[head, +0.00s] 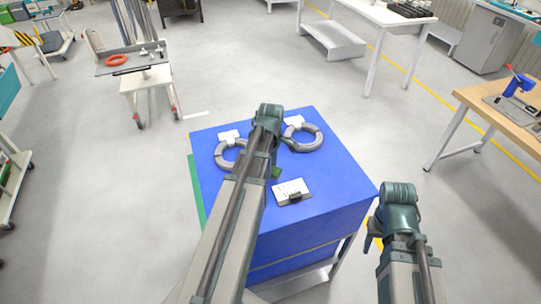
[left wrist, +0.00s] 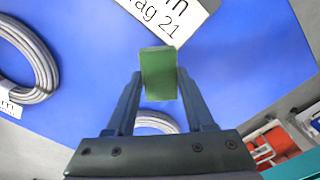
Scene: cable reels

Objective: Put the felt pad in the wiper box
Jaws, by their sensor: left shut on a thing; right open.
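The felt pad (left wrist: 159,74) is a small green block. My left gripper (left wrist: 160,88) is shut on it, its fingers on both sides, above the blue top. In the head view, the pad (head: 276,172) shows as a green bit beside my left arm, which hides most of that gripper. My right gripper (head: 371,242) is open, low beside the right edge of the blue table; it is partly hidden by its own arm. I cannot tell which thing is the wiper box.
The blue table (head: 335,178) bears two grey cable reels (head: 303,137) (head: 228,155) with white tags and a white printed card (head: 291,192) with a dark part. Its front right is bare. A trolley with an orange ring (head: 117,59) stands far left, a wooden bench (head: 505,115) at right.

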